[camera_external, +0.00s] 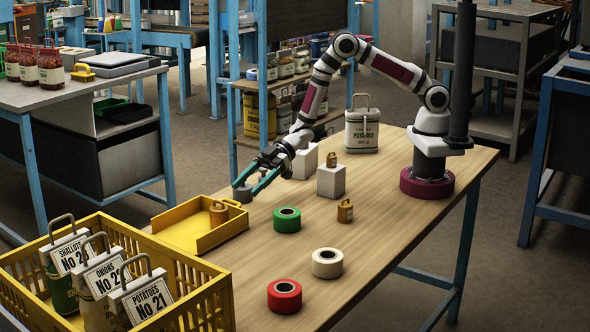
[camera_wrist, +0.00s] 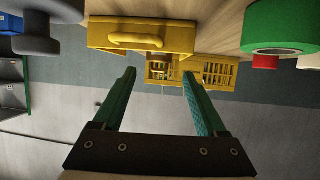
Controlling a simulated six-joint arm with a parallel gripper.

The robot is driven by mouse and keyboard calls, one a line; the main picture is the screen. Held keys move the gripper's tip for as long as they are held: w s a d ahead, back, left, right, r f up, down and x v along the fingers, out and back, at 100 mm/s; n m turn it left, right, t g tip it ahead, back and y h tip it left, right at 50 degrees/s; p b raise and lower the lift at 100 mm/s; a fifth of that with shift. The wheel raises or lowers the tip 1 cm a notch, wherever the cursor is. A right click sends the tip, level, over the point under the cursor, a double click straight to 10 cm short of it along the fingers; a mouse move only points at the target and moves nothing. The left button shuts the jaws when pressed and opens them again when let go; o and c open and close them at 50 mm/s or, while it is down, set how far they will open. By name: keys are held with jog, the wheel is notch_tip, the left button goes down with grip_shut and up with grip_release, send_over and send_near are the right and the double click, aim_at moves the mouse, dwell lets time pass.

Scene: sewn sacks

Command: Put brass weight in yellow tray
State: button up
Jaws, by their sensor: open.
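The yellow tray (camera_external: 182,238) lies on the left part of the wooden table. A brass weight (camera_external: 218,213) with a knob top is in it, near its far right side. A second brass weight (camera_external: 345,211) stands on the table, and a third (camera_external: 331,160) is on a white block. My gripper (camera_external: 250,184) is open, above and beyond the tray, its green fingers pointing down-left. In the wrist view, my gripper (camera_wrist: 158,73) has nothing between its fingers; the tray (camera_wrist: 140,38) is past the tips.
A grey cylinder (camera_external: 242,194) is close below my fingertips. Green (camera_external: 287,220), white (camera_external: 327,263) and red (camera_external: 284,297) tape rolls lie right of the tray. A yellow crate (camera_external: 190,300) holds labelled sacks.

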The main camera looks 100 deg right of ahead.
jog(key=s+d+r+m+g+h, duration=0.2)
jog(key=s+d+r+m+h, duration=0.5)
jog(key=d+r, duration=0.4)
jog(key=s+a+r+m+g, duration=0.1)
jog(key=s+a+m+g, duration=0.1)
jog(key=s, duration=0.9)
jog(key=s+a+r+m+g, duration=0.1)
jog(key=s+r+m+g, duration=0.1)
jog(key=s, duration=0.9)
jog(key=s+a+r+m+g, duration=0.1)
jog(key=s+g, duration=0.3)
jog(key=s, duration=0.8)
jog(key=shift+a+r+m+g, duration=0.3)
jog(key=shift+a+m, duration=0.4)
jog(key=shift+a, duration=0.15)
